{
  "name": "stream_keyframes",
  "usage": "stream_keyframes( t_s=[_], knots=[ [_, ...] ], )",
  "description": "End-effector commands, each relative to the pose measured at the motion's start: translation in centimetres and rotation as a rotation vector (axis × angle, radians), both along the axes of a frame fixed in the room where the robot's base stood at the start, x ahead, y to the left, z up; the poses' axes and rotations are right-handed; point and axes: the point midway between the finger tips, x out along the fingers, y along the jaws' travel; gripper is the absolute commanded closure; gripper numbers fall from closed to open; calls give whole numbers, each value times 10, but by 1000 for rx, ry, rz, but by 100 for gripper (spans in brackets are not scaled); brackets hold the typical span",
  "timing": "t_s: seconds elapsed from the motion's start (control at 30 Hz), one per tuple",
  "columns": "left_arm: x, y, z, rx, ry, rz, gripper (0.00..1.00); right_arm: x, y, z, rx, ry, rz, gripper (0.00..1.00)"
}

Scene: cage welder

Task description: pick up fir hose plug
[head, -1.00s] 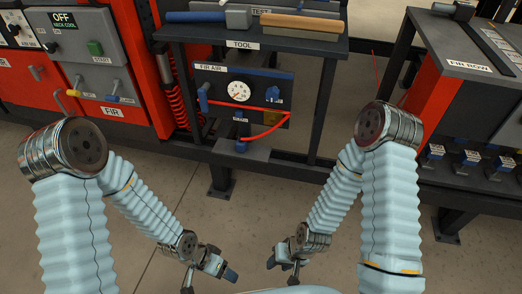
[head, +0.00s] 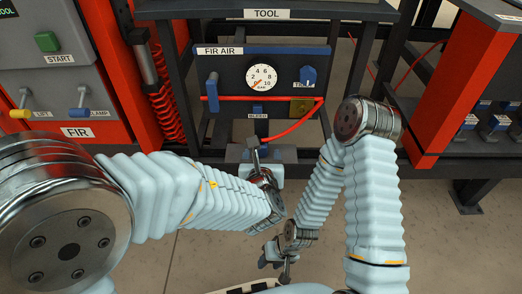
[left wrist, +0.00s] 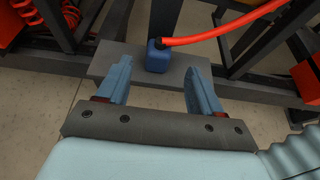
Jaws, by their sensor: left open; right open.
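The fir hose plug (left wrist: 157,56) is a small blue block at the end of a red hose (left wrist: 225,28). In the left wrist view it sits on a grey shelf (left wrist: 105,63), just beyond and between the fingertips of my left gripper (left wrist: 158,75). The blue fingers are open and apart from it, with nothing between them. In the head view my left gripper (head: 264,160) is over the shelf below the FIR AIR panel and largely hides the plug. My right gripper (head: 271,256) is low near the bottom centre, open and apart from the plug.
The FIR AIR panel (head: 225,69) with its gauge (head: 261,77) stands above the shelf. The red FIR cabinet (head: 130,90) is at left with a coiled red hose (head: 162,115). A dark rack (head: 478,149) stands at right. Bare floor lies below.

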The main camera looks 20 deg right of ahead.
Motion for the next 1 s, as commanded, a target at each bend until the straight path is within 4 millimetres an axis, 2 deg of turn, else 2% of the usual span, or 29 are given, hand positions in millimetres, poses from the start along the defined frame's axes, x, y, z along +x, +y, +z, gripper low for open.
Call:
stream_keyframes(
  t_s=[0.03, 0.27, 0.5, 0.8, 0.87, 1.0],
  knots=[
    [8, -2, -5, 0, 1, 2, 34, 0, 0, -2, 0, 0, 0, 57],
    [26, -6, -12, 0, 2, 3, 34, 0, 0, -5, 0, -1, 0, 57],
    [60, -14, -26, -1, 2, 2, 34, 1, 0, -10, 0, -3, -1, 57],
    [66, -16, -28, -1, 3, 1, 34, 1, 0, -10, 0, -3, -1, 57],
    [66, -16, -28, -1, 3, 1, 42, 1, 0, -10, 0, -3, -1, 57],
    [66, -16, -28, -2, 4, 1, 63, 1, 0, -10, 0, -3, -1, 57]
  ],
)
